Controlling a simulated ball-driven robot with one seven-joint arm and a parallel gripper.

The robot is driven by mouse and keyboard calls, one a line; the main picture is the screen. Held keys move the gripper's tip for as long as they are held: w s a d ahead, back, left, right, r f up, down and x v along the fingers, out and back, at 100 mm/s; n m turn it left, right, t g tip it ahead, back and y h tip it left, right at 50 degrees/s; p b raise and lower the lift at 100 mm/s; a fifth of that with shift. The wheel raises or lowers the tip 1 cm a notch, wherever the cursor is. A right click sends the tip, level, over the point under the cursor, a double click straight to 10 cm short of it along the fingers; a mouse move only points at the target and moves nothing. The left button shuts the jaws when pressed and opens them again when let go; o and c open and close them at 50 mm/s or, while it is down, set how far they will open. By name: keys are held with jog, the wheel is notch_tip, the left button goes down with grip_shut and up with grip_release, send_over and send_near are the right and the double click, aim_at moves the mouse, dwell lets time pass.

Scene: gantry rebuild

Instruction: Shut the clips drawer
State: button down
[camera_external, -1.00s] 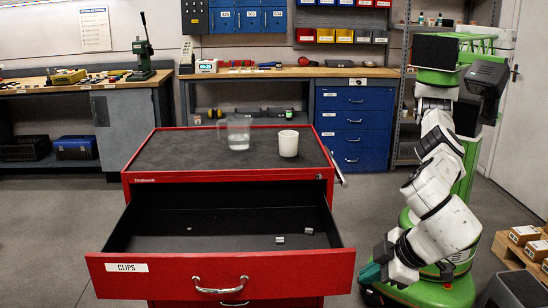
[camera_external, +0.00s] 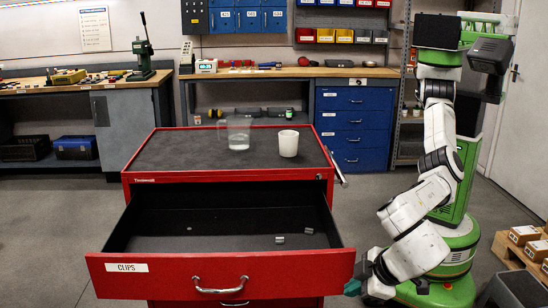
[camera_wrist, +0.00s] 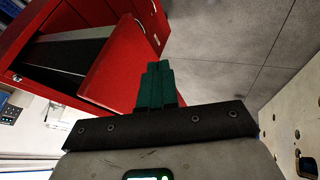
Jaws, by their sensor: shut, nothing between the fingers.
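The clips drawer (camera_external: 285,272) is the top drawer of a red tool cabinet (camera_external: 128,185) and stands pulled far out. Its red front bears a CLIPS label and a silver handle (camera_external: 220,286). A few small metal pieces (camera_external: 280,239) lie on its dark floor. My gripper (camera_external: 354,287) is just right of the drawer front's right end, low down; the external view does not settle whether they touch. In the wrist view my gripper's green fingers (camera_wrist: 155,85) are together and empty, with the red drawer front (camera_wrist: 122,65) close behind and left of them.
A clear jug (camera_external: 238,134) and a white cup (camera_external: 288,144) stand on the cabinet top. A wooden pallet with boxes (camera_external: 526,236) is at the right edge. Workbenches line the back wall. Grey floor is free left of the cabinet.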

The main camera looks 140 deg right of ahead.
aim_at(343, 269)
jog(key=shift+s+d+f+p, duration=0.25)
jog(key=shift+s+d, duration=0.25)
jog(key=shift+d, duration=0.15)
jog(key=shift+s+d+f+p, duration=0.2)
jog(key=shift+s+d, duration=0.3)
jog(key=shift+d, duration=0.15)
jog(key=shift+s+d+f+p, duration=0.25)
jog(key=shift+s+d, duration=0.25)
jog(key=shift+d, duration=0.15)
jog(key=p, duration=0.2)
jog(key=s+d+r+p, duration=0.1)
jog(key=p, duration=0.2)
jog(key=shift+s+d, duration=0.3)
jog(key=s+d+p, duration=0.2)
jog(key=p, duration=0.3)
jog(key=s+d+p, duration=0.3)
jog(key=p, duration=0.3)
jog(key=s+d+p, duration=0.3)
jog(key=p, duration=0.2)
jog(key=shift+s+d+f+p, duration=0.2)
jog(key=shift+f+p, duration=0.05)
jog(key=shift+p, duration=0.1)
jog(key=s+d, duration=0.4)
jog(key=s+d+p, duration=0.1)
jog(key=s+d, duration=0.3)
jog(key=s+d+p, duration=0.1)
jog(key=s+d, duration=0.4)
jog(key=shift+f, duration=0.25)
